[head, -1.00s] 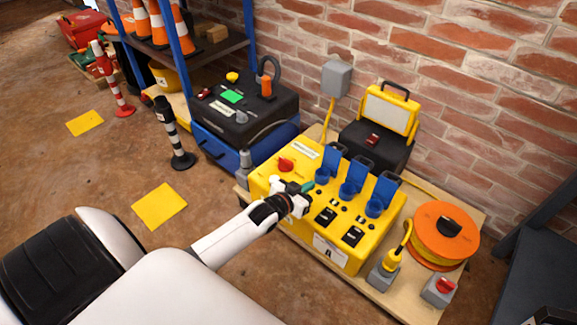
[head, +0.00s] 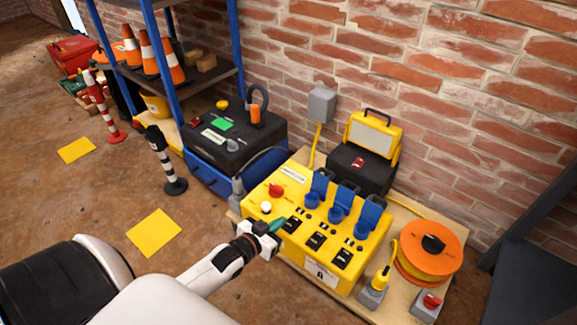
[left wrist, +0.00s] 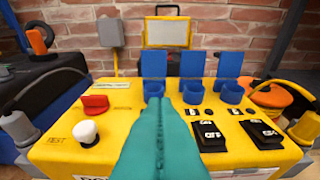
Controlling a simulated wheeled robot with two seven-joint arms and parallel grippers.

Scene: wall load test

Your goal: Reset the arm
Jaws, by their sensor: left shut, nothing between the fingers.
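My left arm reaches in from the bottom left in the head view. Its left gripper (head: 277,226) has teal fingers that are shut and empty, over the front edge of the yellow panel box (head: 330,272). In the left wrist view the fingers (left wrist: 157,125) point over the panel, covering part of it. The panel bears a red knob (head: 276,190), a white round button (head: 266,207), several black switches (head: 317,240) and blue sockets with raised lids (head: 338,214). The white button stands left of the fingers in the left wrist view (left wrist: 86,131). My right gripper is not in view.
The panel stands on a wooden board (head: 405,305). An orange cable reel (head: 415,262), a yellow plug (head: 383,277) and a grey box with a red knob (head: 428,304) sit at its right. A yellow work lamp (head: 373,136) stands behind. A striped post (head: 165,160) stands left.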

